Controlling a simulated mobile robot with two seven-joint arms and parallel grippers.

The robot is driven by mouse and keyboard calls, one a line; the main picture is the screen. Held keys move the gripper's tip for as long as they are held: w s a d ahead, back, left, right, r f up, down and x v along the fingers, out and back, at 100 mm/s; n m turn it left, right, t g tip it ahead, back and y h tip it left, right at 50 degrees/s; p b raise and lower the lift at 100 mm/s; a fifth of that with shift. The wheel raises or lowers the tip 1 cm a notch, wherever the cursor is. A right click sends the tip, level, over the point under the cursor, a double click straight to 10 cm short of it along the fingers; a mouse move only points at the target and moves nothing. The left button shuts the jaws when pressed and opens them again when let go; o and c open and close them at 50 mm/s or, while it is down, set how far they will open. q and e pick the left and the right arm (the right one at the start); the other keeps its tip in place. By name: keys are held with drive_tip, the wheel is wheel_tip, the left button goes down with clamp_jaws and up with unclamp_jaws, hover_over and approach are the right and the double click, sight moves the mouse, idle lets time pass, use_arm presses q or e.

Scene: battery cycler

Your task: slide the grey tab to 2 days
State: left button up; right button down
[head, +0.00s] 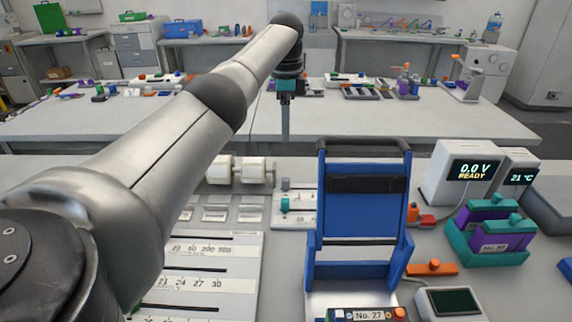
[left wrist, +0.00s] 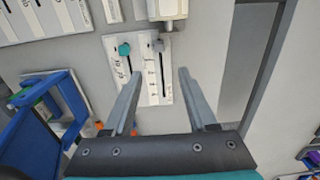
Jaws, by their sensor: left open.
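The slider panel (head: 310,210) is a small white plate on the bench, left of the blue frame. It has two dark slots with printed marks too small to read. The grey tab (head: 286,184) is at the left end of the far slot in the head view, and a teal tab (head: 284,204) is in the near slot. The left wrist view shows the grey tab (left wrist: 158,46) beside the teal tab (left wrist: 124,49), each at the top of its slot. My left gripper (head: 285,138) points down above the bench; its open, empty fingers (left wrist: 161,71) are apart from the grey tab. My right gripper is out of view.
The blue frame (head: 360,215) stands upright close to the panel's right. White rollers (head: 238,170) are at its left. A larger white slider board (head: 205,265) lies at front left. A display box reading 0.0 V READY (head: 462,172) stands at right.

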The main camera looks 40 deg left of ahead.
use_arm(q)
drive_tip(key=b, duration=0.1)
approach(286, 179)
wheel_tip(286, 179, down, 8)
drive_tip(key=b, duration=0.2)
drive_tip(key=shift+f+b, duration=0.15)
drive_tip(key=shift+b, duration=0.15)
drive_tip(key=shift+f, duration=0.5)
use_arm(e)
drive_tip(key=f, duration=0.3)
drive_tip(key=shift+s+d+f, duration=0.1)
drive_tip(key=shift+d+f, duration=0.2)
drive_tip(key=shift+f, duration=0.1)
use_arm(q)
clamp_jaws()
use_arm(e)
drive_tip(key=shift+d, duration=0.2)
